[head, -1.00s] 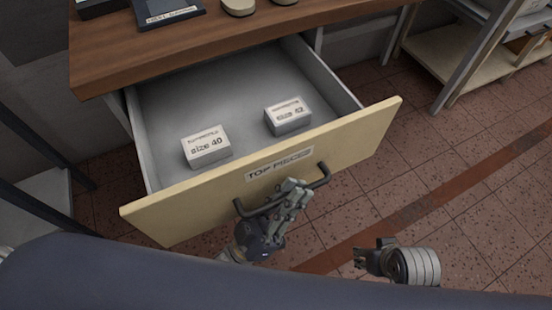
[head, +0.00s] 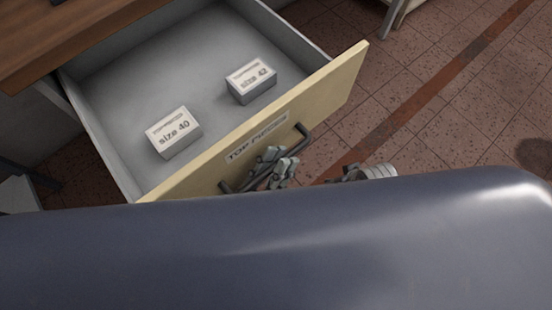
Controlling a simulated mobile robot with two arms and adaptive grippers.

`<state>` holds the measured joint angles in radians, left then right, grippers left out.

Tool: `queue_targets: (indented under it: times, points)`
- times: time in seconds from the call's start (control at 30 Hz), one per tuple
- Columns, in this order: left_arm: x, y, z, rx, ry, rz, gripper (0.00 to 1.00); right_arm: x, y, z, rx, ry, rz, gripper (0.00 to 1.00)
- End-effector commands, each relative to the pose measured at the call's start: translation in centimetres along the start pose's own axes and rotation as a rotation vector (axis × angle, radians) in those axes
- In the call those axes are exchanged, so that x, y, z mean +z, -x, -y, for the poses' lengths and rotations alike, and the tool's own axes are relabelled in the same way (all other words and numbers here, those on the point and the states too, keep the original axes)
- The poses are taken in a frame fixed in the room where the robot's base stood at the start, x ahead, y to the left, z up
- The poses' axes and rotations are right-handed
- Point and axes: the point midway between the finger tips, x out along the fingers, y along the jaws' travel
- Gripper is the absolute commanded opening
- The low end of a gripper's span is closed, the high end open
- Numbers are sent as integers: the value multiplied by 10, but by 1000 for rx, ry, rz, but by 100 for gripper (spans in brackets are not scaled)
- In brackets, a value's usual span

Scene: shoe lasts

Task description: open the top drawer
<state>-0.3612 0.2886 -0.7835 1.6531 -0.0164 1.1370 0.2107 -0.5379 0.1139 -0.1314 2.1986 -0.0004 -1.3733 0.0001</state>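The top drawer (head: 320,92) is pulled well out of the wooden bench, its pale front labelled "TOP PIECES". Its dark bar handle (head: 303,140) runs along the front. My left gripper (head: 270,163) is at the handle, its fingers around the middle of the bar; the fingers look closed on it, and the rest of the gripper is hidden by my body. My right gripper (head: 350,173) is to the right of the handle, apart from the drawer, mostly hidden; its fingers are too small to judge.
Inside the drawer lie two boxes, a "size 40" box (head: 174,133) and a "size 42" box (head: 251,82). The wooden bench top (head: 70,38) is at upper left. The tiled floor (head: 450,110) at right is clear.

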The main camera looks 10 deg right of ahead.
Motion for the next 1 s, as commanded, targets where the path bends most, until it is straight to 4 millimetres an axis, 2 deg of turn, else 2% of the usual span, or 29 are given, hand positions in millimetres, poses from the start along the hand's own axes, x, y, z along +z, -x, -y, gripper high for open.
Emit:
queue_targets:
  times: [0.47, 0.57, 1.0]
  points:
    - [0, 3, 0, 0, 0, -1, 20, 0, 1, 1, -2, 1, 0, 40]
    - [0, 14, 0, -1, 0, 2, 20, 0, 0, 1, -1, 1, 0, 40]
    - [0, 102, 0, -1, 0, 3, 20, 0, 0, 0, -1, 1, 1, 40]
